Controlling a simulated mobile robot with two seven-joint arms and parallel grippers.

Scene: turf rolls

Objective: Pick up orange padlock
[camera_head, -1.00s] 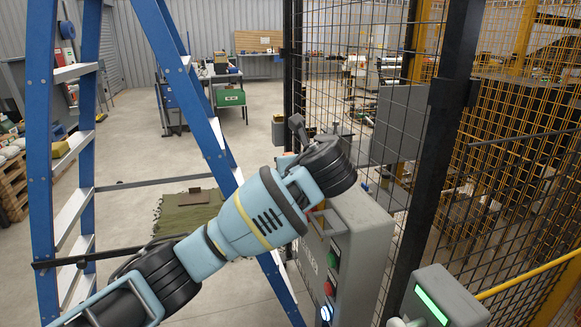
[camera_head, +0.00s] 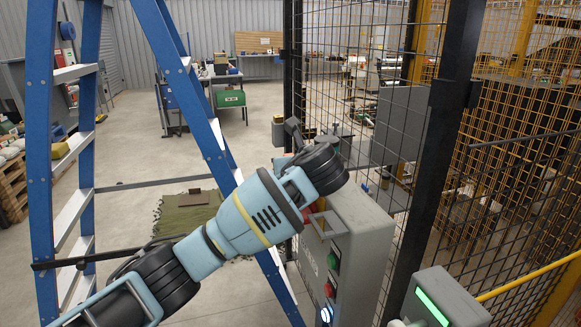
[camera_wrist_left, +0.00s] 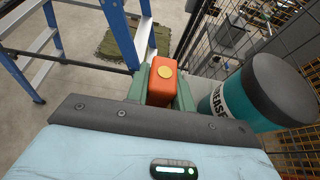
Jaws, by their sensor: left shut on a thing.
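The orange padlock (camera_wrist_left: 162,84), with a round yellow disc on its face, sits between the green fingers of my left gripper (camera_wrist_left: 162,78) in the left wrist view. The fingers press on its two sides; its shackle cannot be made out. In the head view my left arm reaches from the lower left to the grey control box (camera_head: 350,240), and its wrist hides the gripper and padlock. My right gripper does not show.
A blue stepladder (camera_head: 40,130) stands at the left. A dark mesh fence (camera_head: 350,100) rises behind the control box. A teal grease canister (camera_wrist_left: 235,100) is close to the gripper's right. A green mat (camera_head: 185,213) lies on the open floor.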

